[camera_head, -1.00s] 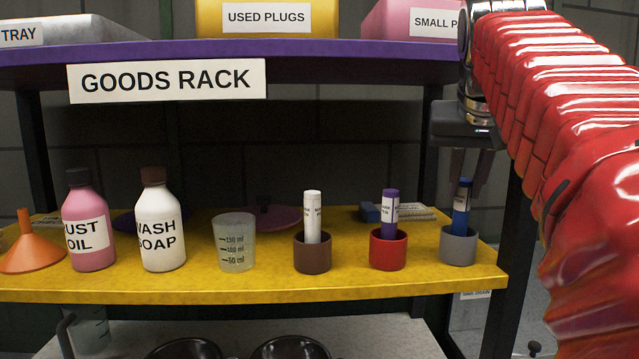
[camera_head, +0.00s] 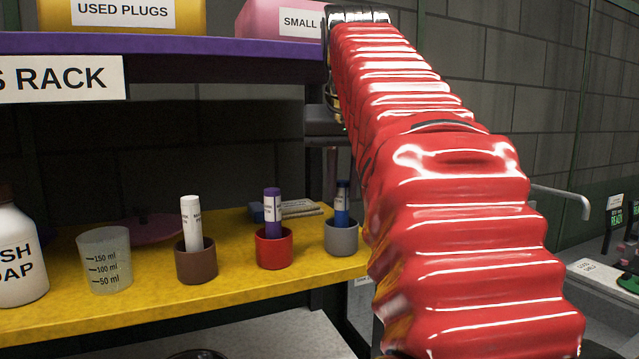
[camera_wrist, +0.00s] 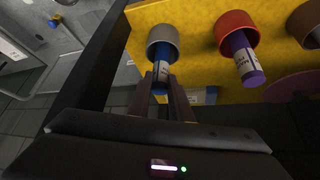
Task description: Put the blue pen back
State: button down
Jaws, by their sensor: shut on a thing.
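The blue pen (camera_head: 342,200) has a white label and stands nearly upright, its lower end inside the grey cup (camera_head: 341,240) at the right end of the yellow shelf. The pen (camera_wrist: 160,68) and the grey cup (camera_wrist: 163,33) also show in the wrist view. My gripper (camera_wrist: 160,82) is shut on the upper end of the pen, one finger on each side.
The red cup (camera_head: 273,250) with a purple pen (camera_head: 272,212) is just left of the grey cup. The brown cup (camera_head: 196,264) holds a white pen (camera_head: 191,222). A measuring beaker (camera_head: 106,260) stands further left. The purple upper shelf (camera_head: 200,44) runs above.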

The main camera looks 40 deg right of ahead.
jog(key=c, duration=1.6)
grip_release()
jog(key=shift+f, duration=0.1)
jog(key=shift+v, duration=2.55)
jog(key=shift+s+a, duration=1.25)
jog(key=shift+s, duration=0.35)
jog(key=shift+s+a, duration=1.25)
jog(key=shift+s, duration=0.3)
jog(key=shift+s+a, duration=1.25)
jog(key=shift+s, duration=0.35)
jog(key=shift+w, duration=0.1)
